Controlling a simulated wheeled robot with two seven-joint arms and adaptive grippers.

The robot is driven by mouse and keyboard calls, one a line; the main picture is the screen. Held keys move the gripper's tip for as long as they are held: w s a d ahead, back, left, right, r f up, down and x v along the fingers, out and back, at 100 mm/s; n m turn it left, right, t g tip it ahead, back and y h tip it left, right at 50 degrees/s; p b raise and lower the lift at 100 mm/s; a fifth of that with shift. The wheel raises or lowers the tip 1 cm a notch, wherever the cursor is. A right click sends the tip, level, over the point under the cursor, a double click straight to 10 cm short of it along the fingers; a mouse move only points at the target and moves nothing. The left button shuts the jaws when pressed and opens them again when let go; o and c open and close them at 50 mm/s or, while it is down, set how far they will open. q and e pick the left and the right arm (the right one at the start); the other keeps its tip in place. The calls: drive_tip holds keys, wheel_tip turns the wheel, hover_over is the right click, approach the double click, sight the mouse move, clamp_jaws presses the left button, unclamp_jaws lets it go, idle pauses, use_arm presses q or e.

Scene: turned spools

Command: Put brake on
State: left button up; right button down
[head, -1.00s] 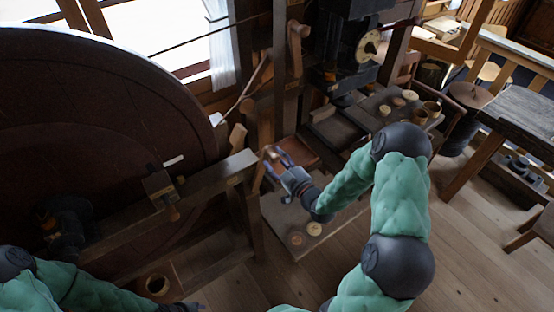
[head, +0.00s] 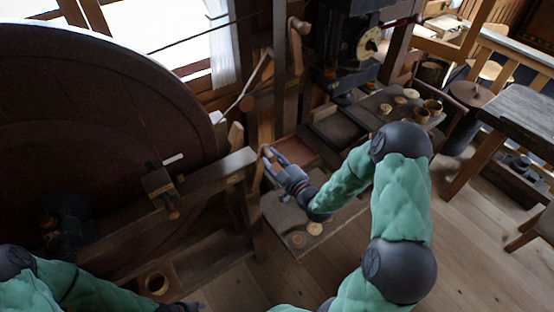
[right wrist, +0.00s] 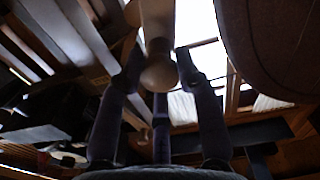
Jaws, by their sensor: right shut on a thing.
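A wooden lever with a rounded knob end (right wrist: 158,68) stands between the fingers of my right gripper (right wrist: 160,80) in the right wrist view. In the head view my right gripper (head: 268,160) is shut on this lever beside the end of the wooden frame beam; the fingers partly hide the grip. A large dark red-brown wheel (head: 90,130) fills the left side. A small wooden block with a peg (head: 160,187) sits on the beam close to the wheel. My left arm enters at the lower left; its gripper (head: 182,306) is barely visible at the bottom edge.
A low board (head: 275,215) with round wooden pieces lies below my right gripper. A reddish tray (head: 298,150) lies just behind it. A bench (head: 375,112) with cups and turned pieces stands farther back. The floor at the right is mostly clear.

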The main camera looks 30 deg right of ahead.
drive_tip(key=a+n+b, duration=0.6)
drive_tip(key=a+b, duration=0.1)
drive_tip(key=a, duration=0.3)
drive_tip(key=shift+s+a+r, duration=0.2)
drive_tip(key=shift+s+r, duration=0.05)
drive_tip(key=shift+s, duration=0.05)
drive_tip(key=shift+n, duration=0.3)
drive_tip(key=c, duration=0.9)
unclamp_jaws()
drive_tip(key=shift+a, duration=0.1)
drive_tip(key=shift+o, duration=0.2)
drive_tip(key=shift+a+f, duration=0.1)
drive_tip(key=shift+s, duration=0.1)
